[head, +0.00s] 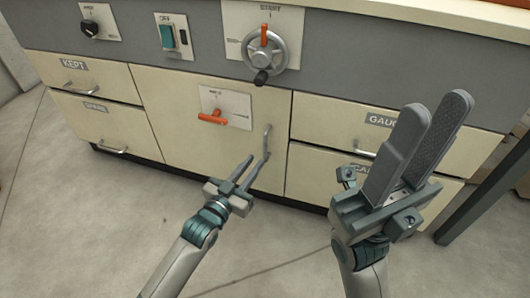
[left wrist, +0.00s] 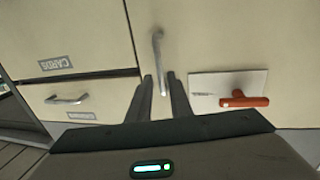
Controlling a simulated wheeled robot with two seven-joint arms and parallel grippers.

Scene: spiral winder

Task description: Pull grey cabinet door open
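The cabinet door (head: 185,130) in the middle looks cream rather than grey and is closed. A grey vertical bar handle (head: 267,138) is on its right side; the handle also shows in the left wrist view (left wrist: 157,52). My left gripper (head: 256,162) is open at the lower end of the handle. In the left wrist view its two fingers (left wrist: 160,78) stand on either side of the handle, with gaps, not clamped on it. My right gripper (head: 437,102) is open and empty, raised close to the head camera, in front of the right drawers.
The door carries a plate with an orange lever (head: 213,117). Drawers with handles flank it, including KEPT (head: 85,78) at left and GAUGES (head: 345,115) at right. Above are a handwheel (head: 264,50) and a green switch (head: 167,37). The floor in front is clear.

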